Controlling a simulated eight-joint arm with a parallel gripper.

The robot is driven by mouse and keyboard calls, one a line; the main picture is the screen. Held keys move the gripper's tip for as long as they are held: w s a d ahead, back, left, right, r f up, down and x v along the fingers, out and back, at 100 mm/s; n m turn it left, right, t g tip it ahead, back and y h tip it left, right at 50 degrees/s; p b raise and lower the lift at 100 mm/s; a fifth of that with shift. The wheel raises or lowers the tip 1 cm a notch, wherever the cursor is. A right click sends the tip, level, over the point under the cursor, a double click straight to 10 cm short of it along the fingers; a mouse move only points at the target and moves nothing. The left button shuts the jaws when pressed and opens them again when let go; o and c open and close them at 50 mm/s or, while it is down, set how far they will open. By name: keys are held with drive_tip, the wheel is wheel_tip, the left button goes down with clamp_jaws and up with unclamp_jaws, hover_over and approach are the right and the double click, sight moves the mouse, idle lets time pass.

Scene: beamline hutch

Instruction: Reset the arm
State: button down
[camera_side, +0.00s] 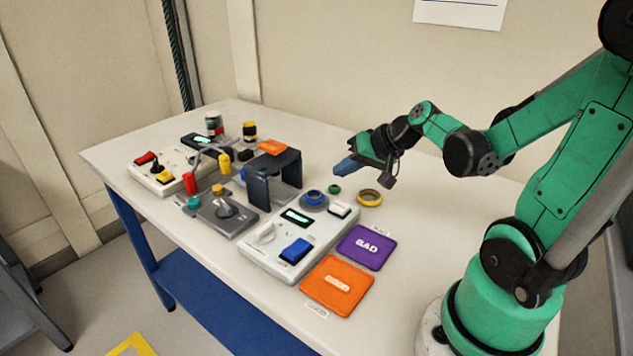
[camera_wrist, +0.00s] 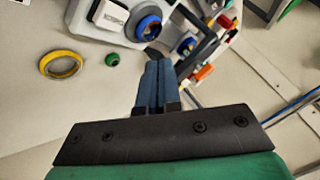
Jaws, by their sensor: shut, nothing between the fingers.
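My gripper (camera_side: 344,168) hangs in the air above the right part of the table, its blue fingers pointing left in the side view. In the wrist view the two blue fingers (camera_wrist: 155,72) lie side by side, shut, with nothing between them. Below and in front of the gripper are a yellow ring (camera_side: 369,198) and a small green ring (camera_side: 335,189) on the white table (camera_side: 420,230). The yellow ring (camera_wrist: 60,64) and green ring (camera_wrist: 112,59) also show in the wrist view, apart from the fingers.
A white panel (camera_side: 262,262) with a blue ring (camera_side: 314,196) and a blue switch stands near the front. A dark arch (camera_side: 272,180) stands behind it. Purple (camera_side: 366,248) and orange (camera_side: 338,286) pads lie to its right. Several small items crowd the table's far left. The table's right side is mostly clear.

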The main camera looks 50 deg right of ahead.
drive_tip(key=s+a+r+n+g+h, duration=0.1)
drive_tip(key=s+a+r+n+g, duration=0.1)
drive_tip(key=a+n, duration=0.5)
drive_tip(key=a+r, duration=0.1)
drive_tip(key=a, duration=0.4)
drive_tip(key=shift+n, duration=0.4)
drive_tip(key=shift+s, duration=0.1)
drive_tip(key=w+d+r+m+g, duration=0.1)
drive_tip(key=d+r+m+g, duration=0.1)
drive_tip(key=d+m, duration=0.4)
drive_tip(key=w+d+r+m+g, duration=0.2)
drive_tip(key=d+m+g, duration=0.3)
drive_tip(key=m, duration=0.7)
drive_tip(key=shift+d+r, duration=0.4)
drive_tip(key=shift+d, duration=0.25)
